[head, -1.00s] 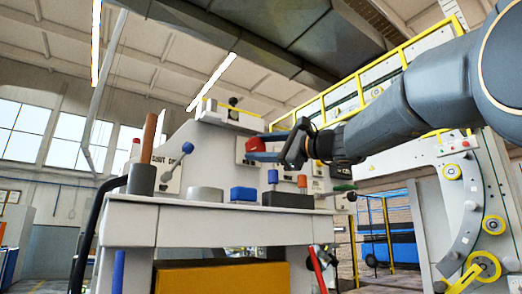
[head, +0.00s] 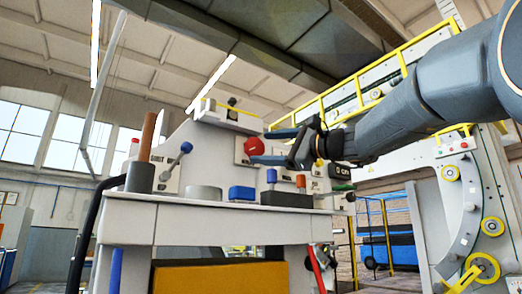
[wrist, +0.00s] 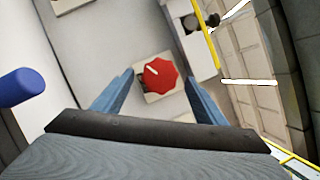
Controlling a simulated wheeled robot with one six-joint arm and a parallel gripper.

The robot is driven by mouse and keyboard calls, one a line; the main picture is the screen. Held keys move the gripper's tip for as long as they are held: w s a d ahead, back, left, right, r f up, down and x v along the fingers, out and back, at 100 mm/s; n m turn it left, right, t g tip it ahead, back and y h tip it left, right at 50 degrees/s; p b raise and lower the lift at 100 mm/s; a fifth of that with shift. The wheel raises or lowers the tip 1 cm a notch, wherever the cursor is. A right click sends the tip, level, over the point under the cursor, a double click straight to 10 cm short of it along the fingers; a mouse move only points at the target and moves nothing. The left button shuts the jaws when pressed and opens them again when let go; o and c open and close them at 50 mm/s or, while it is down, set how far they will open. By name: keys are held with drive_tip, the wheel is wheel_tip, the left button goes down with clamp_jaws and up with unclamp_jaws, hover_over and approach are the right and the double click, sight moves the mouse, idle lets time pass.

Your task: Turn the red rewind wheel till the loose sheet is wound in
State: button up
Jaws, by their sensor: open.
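The red rewind wheel (head: 254,146) is a lobed knob with a white mark on a pale plate, fixed to the upright panel above the bench. In the wrist view the red wheel (wrist: 161,75) shows beyond and between my two blue fingers, its white mark pointing to the upper left. My gripper (head: 268,146) is open, with one finger above and one below the wheel in the head view. I cannot tell how far the fingertips are from it. In the wrist view my gripper (wrist: 158,92) holds nothing. The loose sheet cannot be made out.
A blue-knobbed lever (head: 186,147) stands left of the wheel. A yellow-railed machine (head: 470,200) is at the right.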

drive_tip(key=shift+b+v, duration=0.35)
drive_tip(key=shift+v, duration=2.1)
